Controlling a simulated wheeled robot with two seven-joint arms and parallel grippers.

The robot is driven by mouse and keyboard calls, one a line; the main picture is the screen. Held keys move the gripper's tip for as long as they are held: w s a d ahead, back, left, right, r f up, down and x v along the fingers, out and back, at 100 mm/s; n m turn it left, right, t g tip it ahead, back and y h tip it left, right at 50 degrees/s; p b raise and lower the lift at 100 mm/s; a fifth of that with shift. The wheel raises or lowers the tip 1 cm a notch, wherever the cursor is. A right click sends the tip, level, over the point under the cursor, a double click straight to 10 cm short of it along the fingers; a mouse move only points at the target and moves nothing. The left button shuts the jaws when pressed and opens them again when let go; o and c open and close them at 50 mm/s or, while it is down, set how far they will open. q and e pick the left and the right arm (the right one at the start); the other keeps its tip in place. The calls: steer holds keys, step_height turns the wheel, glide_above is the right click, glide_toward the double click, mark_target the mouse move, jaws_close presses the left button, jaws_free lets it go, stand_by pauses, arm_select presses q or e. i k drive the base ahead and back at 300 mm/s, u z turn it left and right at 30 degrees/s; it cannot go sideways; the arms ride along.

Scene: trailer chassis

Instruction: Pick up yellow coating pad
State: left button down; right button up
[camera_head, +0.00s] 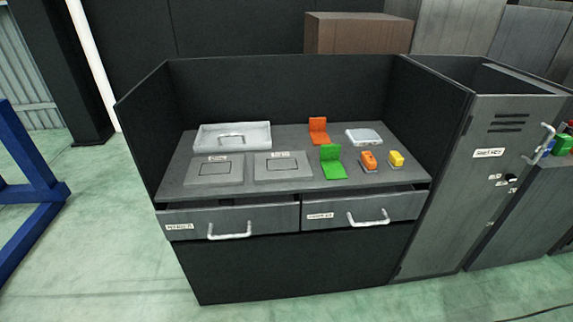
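A small yellow block (396,158), which looks like the yellow coating pad, sits on a small grey base at the right of the workbench top (300,187). An orange block (368,160) of similar size is just to its left, apart from it. Neither of my grippers shows in the head view, so whether they are open or shut is hidden.
A green bracket (331,165), an orange bracket (318,131), a grey box (364,137), a handled tray (232,136) and two flat plates share the bench. Dark walls enclose its back and sides. Two drawers (230,220) sit below. A grey cabinet (450,190) stands at right. Front floor is clear.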

mark_target(395, 160)
steer(key=z, duration=0.45)
steer(key=i, duration=1.3)
steer(key=u, duration=0.8)
